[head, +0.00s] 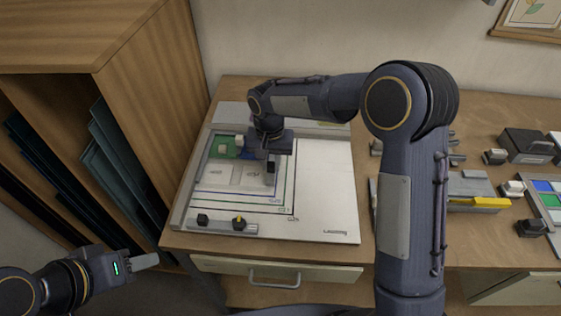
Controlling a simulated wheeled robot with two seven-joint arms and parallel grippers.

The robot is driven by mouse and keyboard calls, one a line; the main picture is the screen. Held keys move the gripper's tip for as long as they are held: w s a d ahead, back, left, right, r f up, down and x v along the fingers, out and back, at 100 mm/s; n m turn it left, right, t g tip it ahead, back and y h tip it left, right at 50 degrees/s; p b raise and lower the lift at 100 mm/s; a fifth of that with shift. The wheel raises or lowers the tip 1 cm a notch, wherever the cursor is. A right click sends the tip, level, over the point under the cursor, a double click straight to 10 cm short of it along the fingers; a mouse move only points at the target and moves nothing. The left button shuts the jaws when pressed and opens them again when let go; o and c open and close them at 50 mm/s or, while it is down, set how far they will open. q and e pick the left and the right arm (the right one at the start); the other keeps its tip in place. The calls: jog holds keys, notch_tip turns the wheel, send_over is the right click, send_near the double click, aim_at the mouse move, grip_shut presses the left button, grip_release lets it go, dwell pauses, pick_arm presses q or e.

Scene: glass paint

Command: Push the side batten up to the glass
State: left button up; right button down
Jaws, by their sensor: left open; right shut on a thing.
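A pale board (325,185) with printed outlines lies on the wooden bench. A green glass piece (226,147) lies in its upper left corner area, with a small pale block on it; a bit of blue shows beside it. My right gripper (268,160) points down over the board just right of the glass. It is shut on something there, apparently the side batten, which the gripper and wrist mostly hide. Whether it touches the glass cannot be seen. My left gripper (145,261) is open and empty, off the bench at lower left.
A batten (222,227) with a dark knob and a yellow-topped knob lies along the board's front edge. A wooden rack (140,110) with dark sheets stands left. Right of my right arm are a yellow-edged grey block (475,188), dark blocks and a coloured glass tray (549,200).

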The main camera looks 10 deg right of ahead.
jog(key=shift+a, duration=0.1)
jog(key=c, duration=1.3)
grip_release()
jog(key=shift+r, duration=0.1)
notch_tip(320, 180, up, 7)
jog(key=shift+r+b, duration=0.2)
jog(key=shift+b, duration=0.3)
jog(key=shift+r, duration=0.15)
